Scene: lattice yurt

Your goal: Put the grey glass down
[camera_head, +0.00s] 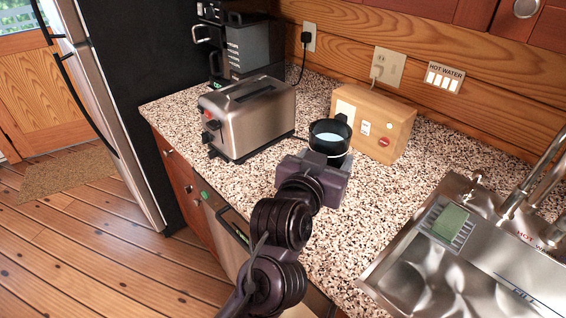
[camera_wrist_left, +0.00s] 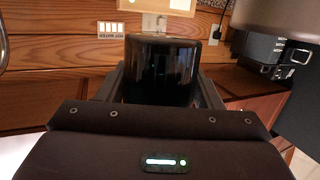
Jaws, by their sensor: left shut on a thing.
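The grey glass (camera_head: 329,130) is dark, almost black, with a pale bluish surface inside its round rim. It appears upright in front of the wooden box over the speckled countertop. My left gripper (camera_head: 325,160) is shut on it, and the wrist hides its near lower side. In the left wrist view the dark glass (camera_wrist_left: 160,72) sits between the two fingers (camera_wrist_left: 160,90). Its base is hidden, so I cannot tell whether it touches the counter. My right gripper is not in view.
A steel toaster (camera_head: 247,115) stands left of the glass, a black coffee machine (camera_head: 238,45) behind it. A wooden box (camera_head: 385,125) is close behind the glass. The sink (camera_head: 440,265) with a green sponge (camera_head: 450,221) is at right. Speckled counter (camera_head: 385,190) is clear between.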

